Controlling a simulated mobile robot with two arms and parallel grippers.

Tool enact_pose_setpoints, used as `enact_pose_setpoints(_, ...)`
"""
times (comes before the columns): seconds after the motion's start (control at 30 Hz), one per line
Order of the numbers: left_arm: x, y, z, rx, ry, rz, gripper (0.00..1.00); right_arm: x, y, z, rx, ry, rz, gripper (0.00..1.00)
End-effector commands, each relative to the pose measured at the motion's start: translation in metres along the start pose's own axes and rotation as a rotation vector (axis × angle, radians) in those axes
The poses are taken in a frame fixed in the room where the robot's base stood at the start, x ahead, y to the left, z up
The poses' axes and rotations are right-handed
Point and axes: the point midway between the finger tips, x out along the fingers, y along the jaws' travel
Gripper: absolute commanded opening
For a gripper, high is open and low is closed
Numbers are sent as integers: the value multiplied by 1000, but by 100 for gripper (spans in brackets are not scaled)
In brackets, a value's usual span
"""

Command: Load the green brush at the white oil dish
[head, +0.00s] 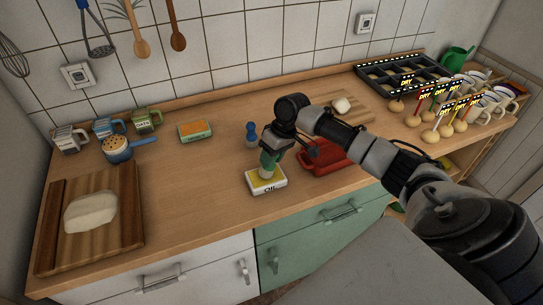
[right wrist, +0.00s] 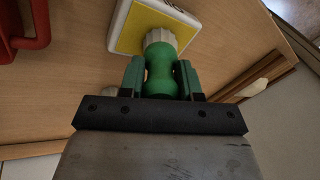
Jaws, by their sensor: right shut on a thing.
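The white oil dish (head: 267,184) stands on the wooden counter near its front edge, with a yellow surface inside and "OIL" lettering on its front. The green brush is upright, and its pale bristle end is at the yellow surface of the dish. My right gripper (head: 270,160) is shut on the brush handle from above. In the right wrist view the green brush (right wrist: 160,72) sits between the two fingers (right wrist: 160,80), and its bristle end overlaps the yellow area of the oil dish (right wrist: 122,30). Whether the bristles press into it I cannot tell. My left gripper is not in view.
A red tray (head: 335,160) lies right of the dish, partly behind my arm. A cutting board (head: 125,205) with dough is at left.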

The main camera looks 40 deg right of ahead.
Motion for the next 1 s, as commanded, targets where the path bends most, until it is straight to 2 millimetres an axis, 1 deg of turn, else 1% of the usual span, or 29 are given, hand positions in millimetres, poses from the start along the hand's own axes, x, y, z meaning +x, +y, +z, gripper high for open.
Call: enact_pose_setpoints(1.0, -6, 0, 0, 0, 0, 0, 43, 2, 0, 1, 1, -3, 0, 9)
